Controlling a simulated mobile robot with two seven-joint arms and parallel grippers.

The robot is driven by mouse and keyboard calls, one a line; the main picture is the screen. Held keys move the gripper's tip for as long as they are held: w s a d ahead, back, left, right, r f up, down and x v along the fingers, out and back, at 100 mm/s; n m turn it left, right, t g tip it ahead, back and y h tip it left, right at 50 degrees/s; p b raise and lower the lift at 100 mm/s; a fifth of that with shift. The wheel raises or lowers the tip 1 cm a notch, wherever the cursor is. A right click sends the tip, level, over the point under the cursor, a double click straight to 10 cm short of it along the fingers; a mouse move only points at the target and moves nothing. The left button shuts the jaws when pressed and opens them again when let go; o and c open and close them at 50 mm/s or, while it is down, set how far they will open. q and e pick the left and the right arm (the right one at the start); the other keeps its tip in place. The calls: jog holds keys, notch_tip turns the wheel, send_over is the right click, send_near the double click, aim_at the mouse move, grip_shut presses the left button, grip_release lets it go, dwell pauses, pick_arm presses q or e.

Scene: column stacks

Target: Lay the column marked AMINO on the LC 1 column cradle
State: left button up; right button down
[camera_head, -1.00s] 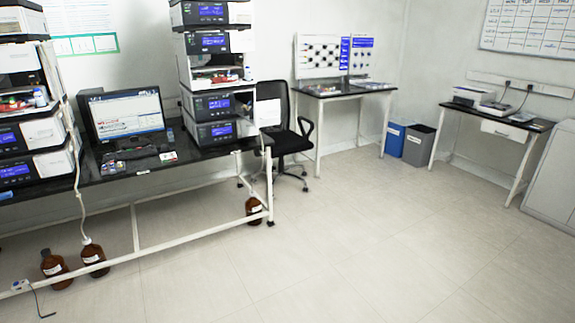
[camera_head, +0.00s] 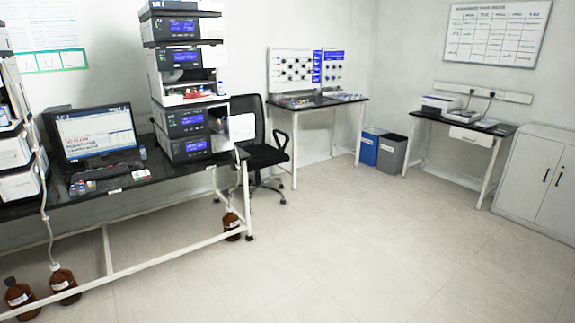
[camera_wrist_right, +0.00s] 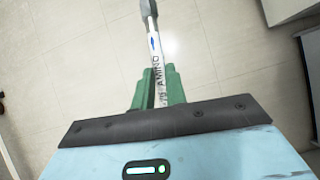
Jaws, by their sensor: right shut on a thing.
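The column marked AMINO (camera_wrist_right: 157,75) is a thin white tube with dark lettering and a grey end fitting. My right gripper (camera_wrist_right: 158,90) has green fingers and is shut on this column, which points away from the palm over the pale floor. The instrument stack labelled LC 1 (camera_head: 185,118) stands on the black bench in the head view. It has an open bay (camera_head: 188,92) with small items in it; I cannot make out a column cradle there. Neither of my grippers shows in the head view.
The black bench (camera_head: 125,183) carries a monitor (camera_head: 95,133) and another stack at the left edge. A black chair (camera_head: 262,150) stands right of LC 1. Brown bottles (camera_head: 62,283) sit on the floor below. Bins (camera_head: 392,153) stand at the back. The middle floor is clear.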

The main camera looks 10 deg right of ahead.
jog(key=s+a+r+m+g+y, duration=0.2)
jog(key=a+r+m+g+y, duration=0.1)
jog(key=a+r+m, duration=0.5)
jog(key=s+a+r+m+g+y, duration=0.2)
jog(key=a+r+m+g, duration=0.3)
jog(key=r+m, duration=0.9)
jog(key=a+r+y, duration=0.1)
jog(key=a, duration=0.2)
jog(key=shift+g, duration=0.4)
jog(key=shift+a, duration=0.15)
